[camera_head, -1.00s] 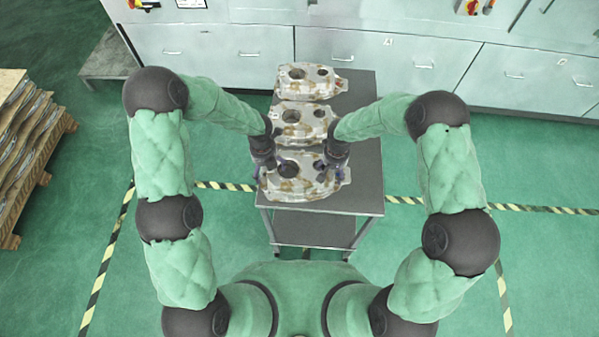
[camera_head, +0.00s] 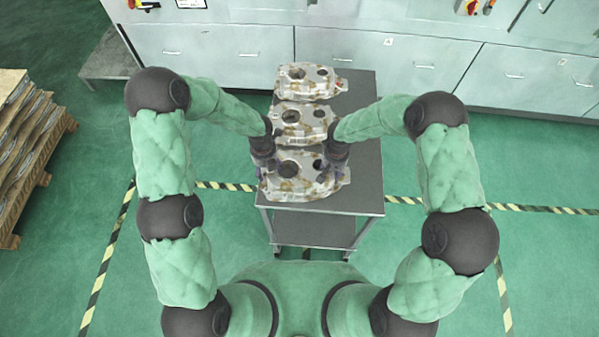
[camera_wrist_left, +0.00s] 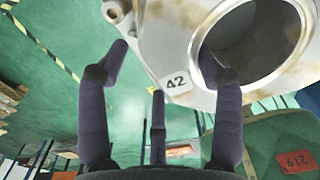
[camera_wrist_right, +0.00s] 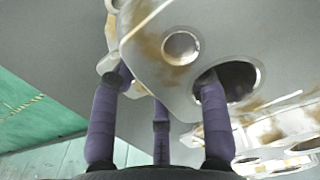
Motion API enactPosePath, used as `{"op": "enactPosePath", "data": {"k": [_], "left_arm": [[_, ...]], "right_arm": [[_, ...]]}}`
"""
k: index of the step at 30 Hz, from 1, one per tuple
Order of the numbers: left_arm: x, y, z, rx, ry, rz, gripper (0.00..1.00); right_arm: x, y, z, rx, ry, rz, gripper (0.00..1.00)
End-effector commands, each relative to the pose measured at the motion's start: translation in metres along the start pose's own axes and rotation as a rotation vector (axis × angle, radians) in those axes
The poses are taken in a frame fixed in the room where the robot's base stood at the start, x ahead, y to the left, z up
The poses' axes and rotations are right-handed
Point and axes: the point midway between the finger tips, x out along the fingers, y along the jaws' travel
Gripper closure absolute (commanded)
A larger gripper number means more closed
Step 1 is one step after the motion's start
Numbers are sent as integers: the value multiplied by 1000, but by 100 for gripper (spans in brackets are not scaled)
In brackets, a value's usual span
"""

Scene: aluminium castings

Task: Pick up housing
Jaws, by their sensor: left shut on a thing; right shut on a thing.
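The nearest housing (camera_head: 302,186) is a pale aluminium casting with brown stains and round openings, at the front of a grey table. My left gripper (camera_head: 266,168) is shut on its left end. In the left wrist view, one finger reaches into the large bore of the housing (camera_wrist_left: 182,42) and another stands outside its wall, beside a "42" label. My right gripper (camera_head: 329,171) is shut on its right end. In the right wrist view, one finger enters an opening in the housing (camera_wrist_right: 156,62) and another is at its outer edge. Whether the housing touches the table is unclear.
Two similar castings stand behind it on the table (camera_head: 362,150): a middle one (camera_head: 303,121) and a far one (camera_head: 306,80). The table's right side is bare. Grey cabinets (camera_head: 420,65) line the back. A pallet of stacked parts (camera_head: 28,140) stands at the left.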

Motion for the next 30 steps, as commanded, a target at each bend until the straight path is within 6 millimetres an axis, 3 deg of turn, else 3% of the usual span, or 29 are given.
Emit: {"op": "enactPosePath", "data": {"k": [30], "left_arm": [[-52, 2, 2, -6, -3, 1, 93]], "right_arm": [[-51, 1, 0, 3, -1, 2, 100]]}}
